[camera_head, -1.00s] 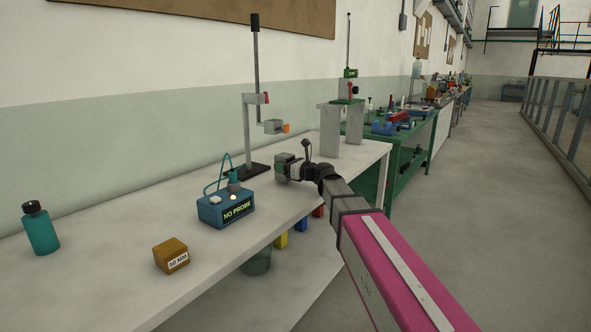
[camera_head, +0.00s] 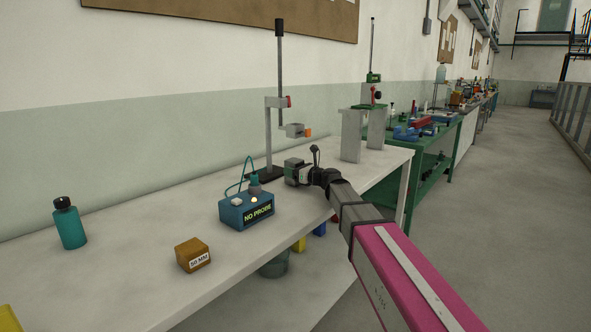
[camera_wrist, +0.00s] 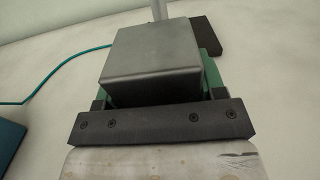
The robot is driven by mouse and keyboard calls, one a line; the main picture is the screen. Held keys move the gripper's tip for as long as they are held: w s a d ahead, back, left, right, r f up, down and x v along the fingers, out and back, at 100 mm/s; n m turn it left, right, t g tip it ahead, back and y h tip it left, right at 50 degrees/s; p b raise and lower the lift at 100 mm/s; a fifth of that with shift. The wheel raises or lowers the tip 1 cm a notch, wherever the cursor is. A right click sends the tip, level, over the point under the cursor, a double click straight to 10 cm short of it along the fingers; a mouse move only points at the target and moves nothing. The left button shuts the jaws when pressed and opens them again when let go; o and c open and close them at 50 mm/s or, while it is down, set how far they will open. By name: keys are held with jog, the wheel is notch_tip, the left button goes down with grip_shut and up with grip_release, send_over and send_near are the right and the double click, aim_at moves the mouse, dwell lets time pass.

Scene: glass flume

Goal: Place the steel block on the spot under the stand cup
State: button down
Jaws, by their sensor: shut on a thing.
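My gripper (camera_head: 292,173) is low over the white bench beside the stand's foot. In the wrist view the steel block (camera_wrist: 153,57) is a plain grey block held between the green-sided jaws (camera_wrist: 211,72). The stand (camera_head: 267,130) has a dark foot, an upright pole and a side arm. Its cup (camera_head: 297,130), grey with an orange part, hangs above my gripper. The stand's dark foot (camera_wrist: 207,36) and pole (camera_wrist: 159,9) show just beyond the block in the wrist view. The spot under the cup is hidden. I cannot tell whether the block touches the bench.
A blue box reading "NO PROBE" (camera_head: 247,211) with a teal cable (camera_head: 244,172) sits left of my gripper. A brown "50 MM" block (camera_head: 193,255) and a teal bottle (camera_head: 69,223) stand farther left. A grey bridge-like frame (camera_head: 351,136) is to the right.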

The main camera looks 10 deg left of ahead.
jog(key=shift+c, duration=1)
grip_release()
jog(key=shift+f, duration=0.1)
jog(key=v, duration=1.2)
